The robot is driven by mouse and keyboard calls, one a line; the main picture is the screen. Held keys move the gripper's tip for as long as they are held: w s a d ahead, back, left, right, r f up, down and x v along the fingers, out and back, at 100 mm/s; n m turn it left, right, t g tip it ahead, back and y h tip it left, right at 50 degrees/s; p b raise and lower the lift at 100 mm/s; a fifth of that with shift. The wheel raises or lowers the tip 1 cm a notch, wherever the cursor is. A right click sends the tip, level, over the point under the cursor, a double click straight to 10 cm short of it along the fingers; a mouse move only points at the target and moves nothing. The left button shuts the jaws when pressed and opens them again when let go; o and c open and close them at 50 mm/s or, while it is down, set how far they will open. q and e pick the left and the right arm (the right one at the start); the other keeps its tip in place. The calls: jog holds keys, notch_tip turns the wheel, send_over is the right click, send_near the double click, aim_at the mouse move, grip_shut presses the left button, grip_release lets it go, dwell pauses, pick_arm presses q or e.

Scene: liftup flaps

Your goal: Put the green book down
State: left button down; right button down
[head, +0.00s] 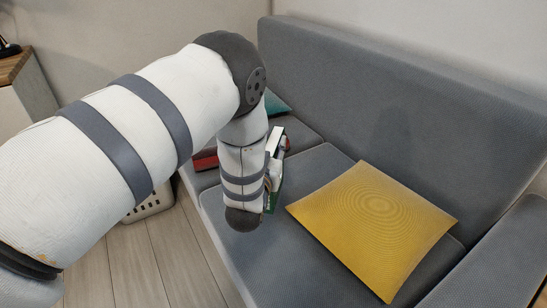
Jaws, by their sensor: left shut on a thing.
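The green book (273,198) shows only in part, as a green edge with a white strip above it, just past my left wrist over the grey sofa seat. My left gripper (272,176) is mostly hidden behind my own forearm and wrist. It is shut on the green book. I cannot tell whether the book touches the seat cushion. My right gripper is not in view.
A yellow cushion (376,223) lies on the right seat of the grey sofa (370,110). A red object (205,161) lies on the left seat, and a teal cushion (276,104) is partly hidden behind my arm. A white basket (150,205) stands on the wooden floor.

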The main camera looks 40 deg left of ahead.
pick_arm(q)
jog(key=shift+w+a+f, duration=0.15)
jog(key=shift+a+f, duration=0.05)
jog(key=shift+f, duration=0.05)
notch_tip(320, 180, down, 3)
jog(key=shift+w+f+b, duration=0.1)
jog(key=shift+b, duration=0.4)
jog(key=c, duration=1.3)
grip_release()
jog(key=shift+f, duration=0.15)
